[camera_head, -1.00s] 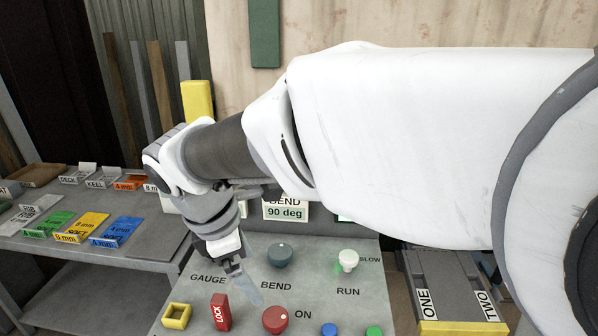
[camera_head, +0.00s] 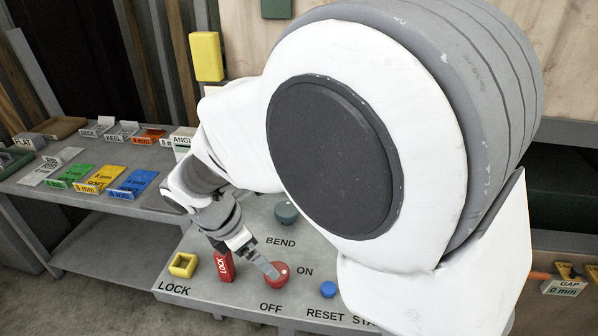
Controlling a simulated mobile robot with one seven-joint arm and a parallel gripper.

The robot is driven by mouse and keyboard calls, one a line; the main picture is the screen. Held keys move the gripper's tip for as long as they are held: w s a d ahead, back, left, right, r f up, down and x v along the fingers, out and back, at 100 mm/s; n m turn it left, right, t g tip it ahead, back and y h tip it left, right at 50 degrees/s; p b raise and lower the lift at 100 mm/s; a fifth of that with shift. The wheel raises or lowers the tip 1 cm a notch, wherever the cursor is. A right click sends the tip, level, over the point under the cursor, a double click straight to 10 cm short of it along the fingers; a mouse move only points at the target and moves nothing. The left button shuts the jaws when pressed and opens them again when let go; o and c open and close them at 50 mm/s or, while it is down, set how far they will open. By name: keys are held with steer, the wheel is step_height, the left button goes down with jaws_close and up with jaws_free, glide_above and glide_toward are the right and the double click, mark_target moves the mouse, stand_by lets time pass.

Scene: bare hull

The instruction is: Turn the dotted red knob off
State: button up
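The red knob (camera_head: 279,279) is on the grey sloped panel (camera_head: 212,283), between the labels ON to its right and OFF below it. A small pale dot shows on its upper right, on the side of ON. My gripper (camera_head: 267,268) points down at the knob from the upper left, its fingertips at the knob's left edge in the picture. I cannot tell whether they touch it. The fingers overlap in this view, so the gap between them is hidden.
A red LOCK block (camera_head: 225,266) stands close left of my gripper, with a yellow square socket (camera_head: 183,265) beyond it. A teal BEND knob (camera_head: 286,211) sits behind, a blue button (camera_head: 328,289) to the right. My arm covers the panel's right part.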

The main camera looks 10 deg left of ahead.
steer(key=x, duration=0.7)
steer(key=shift+w+d+f, duration=0.1)
steer(key=shift+d+f, duration=0.05)
steer(key=shift+f, duration=0.15)
steer(key=c, duration=1.4)
